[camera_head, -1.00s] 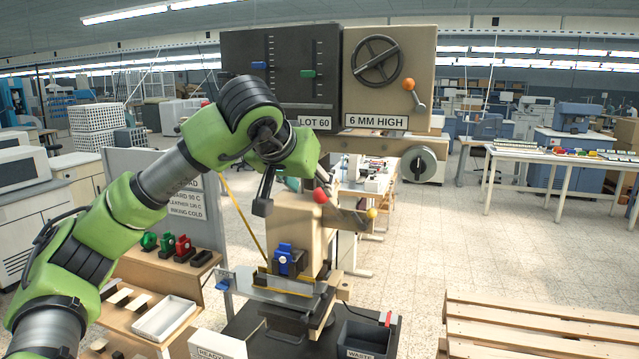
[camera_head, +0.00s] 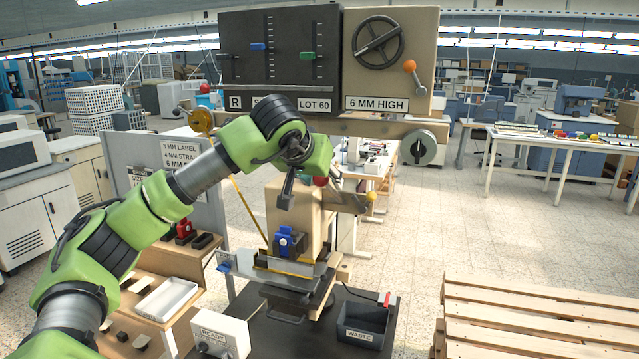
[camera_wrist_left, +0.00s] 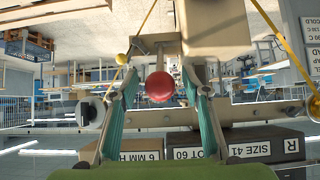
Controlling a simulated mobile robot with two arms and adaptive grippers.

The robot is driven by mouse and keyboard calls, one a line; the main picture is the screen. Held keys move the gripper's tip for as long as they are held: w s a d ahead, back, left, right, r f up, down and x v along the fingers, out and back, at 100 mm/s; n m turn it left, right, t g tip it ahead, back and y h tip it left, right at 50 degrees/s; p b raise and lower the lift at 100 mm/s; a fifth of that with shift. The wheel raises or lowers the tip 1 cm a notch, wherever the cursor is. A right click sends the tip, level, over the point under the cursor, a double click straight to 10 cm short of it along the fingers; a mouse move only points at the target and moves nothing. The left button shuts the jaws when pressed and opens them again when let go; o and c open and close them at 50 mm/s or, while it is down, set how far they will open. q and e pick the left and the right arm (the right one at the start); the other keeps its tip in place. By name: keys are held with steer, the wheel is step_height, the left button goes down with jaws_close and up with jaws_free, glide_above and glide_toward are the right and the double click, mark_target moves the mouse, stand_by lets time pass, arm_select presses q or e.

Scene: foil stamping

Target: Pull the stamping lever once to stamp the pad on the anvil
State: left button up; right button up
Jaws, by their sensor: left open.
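The stamping press (camera_head: 312,210) stands in the middle of the head view. A red ball knob (camera_head: 320,181), seemingly the lever's, shows at its upper front, partly hidden behind my left wrist. My left gripper (camera_head: 287,198) is open, close by this knob. In the left wrist view the red knob (camera_wrist_left: 160,87) appears between the two spread fingers; contact cannot be told. A blue-fronted block (camera_head: 287,241) sits above the yellow-edged anvil area (camera_head: 290,267). I cannot make out the pad. My right gripper is not in view.
A yellow knob (camera_head: 371,196) sticks out at the press's right. A panel with a handwheel (camera_head: 378,41) and an orange knob (camera_head: 409,66) is above. A waste bin (camera_head: 363,322), white tray (camera_head: 167,299) and wooden pallet (camera_head: 535,320) stand around.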

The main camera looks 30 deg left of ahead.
arm_select(q)
jaws_close()
steer(key=shift+s+f+b, duration=0.2)
steer(key=shift+f+b, duration=0.25)
steer(key=shift+f, duration=0.05)
steer(key=shift+s+d+f+b, duration=0.2)
steer(key=shift+s+f+b, duration=0.45)
steer(key=shift+f, duration=0.4)
